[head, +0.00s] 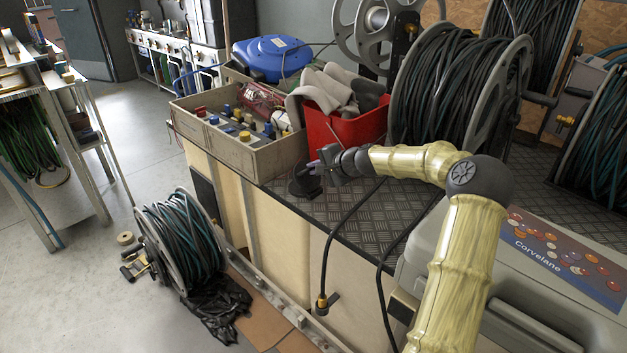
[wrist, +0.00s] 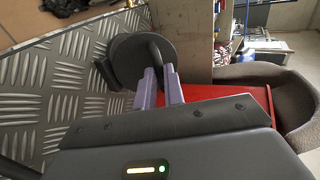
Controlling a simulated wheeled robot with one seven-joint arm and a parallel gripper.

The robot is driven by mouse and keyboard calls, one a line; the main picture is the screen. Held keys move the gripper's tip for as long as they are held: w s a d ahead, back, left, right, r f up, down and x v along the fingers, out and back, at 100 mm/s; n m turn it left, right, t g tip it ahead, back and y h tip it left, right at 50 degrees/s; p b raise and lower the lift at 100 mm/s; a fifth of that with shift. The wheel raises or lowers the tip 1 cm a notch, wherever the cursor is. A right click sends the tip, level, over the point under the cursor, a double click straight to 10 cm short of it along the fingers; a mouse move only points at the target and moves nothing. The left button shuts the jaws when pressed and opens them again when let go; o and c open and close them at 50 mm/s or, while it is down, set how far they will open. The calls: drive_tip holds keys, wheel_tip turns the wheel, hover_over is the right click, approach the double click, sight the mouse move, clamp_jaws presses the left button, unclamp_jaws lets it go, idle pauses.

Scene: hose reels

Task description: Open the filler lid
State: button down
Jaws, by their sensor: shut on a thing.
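The filler lid is a dark round disc (head: 301,187) low on the metal-plated bench top, just right of the wooden crate. In the wrist view the lid (wrist: 128,62) shows as a black disc with a raised bar across it. My gripper (head: 314,166) reaches it from the right. In the wrist view its two pale purple fingers (wrist: 158,78) are close together, shut on the lid at its bar. The fingers cover part of the lid. I cannot tell whether the lid is raised from its seat.
A wooden crate (head: 262,163) of small parts stands left of my gripper. A red bin (head: 331,132) with grey cloths stands just behind it. A large hose reel (head: 400,100) stands at the back right. Tread plate (head: 362,218) is bare in front, with black cables crossing its edge.

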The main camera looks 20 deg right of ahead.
drive_tip(key=t+b, duration=0.1)
drive_tip(key=b, duration=0.2)
drive_tip(key=s+d+b, duration=0.1)
drive_tip(key=b, duration=0.2)
drive_tip(key=shift+s+f+t+y+b, duration=0.2)
drive_tip(key=shift+f+t+y+b, duration=0.1)
drive_tip(key=shift+t+y+b, duration=0.1)
drive_tip(key=shift+r, duration=0.15)
drive_tip(key=c, duration=1.5)
unclamp_jaws()
drive_tip(key=shift+s, duration=0.1)
drive_tip(key=p+v, duration=0.3)
drive_tip(key=v, duration=1.4)
drive_tip(key=shift+s, duration=0.25)
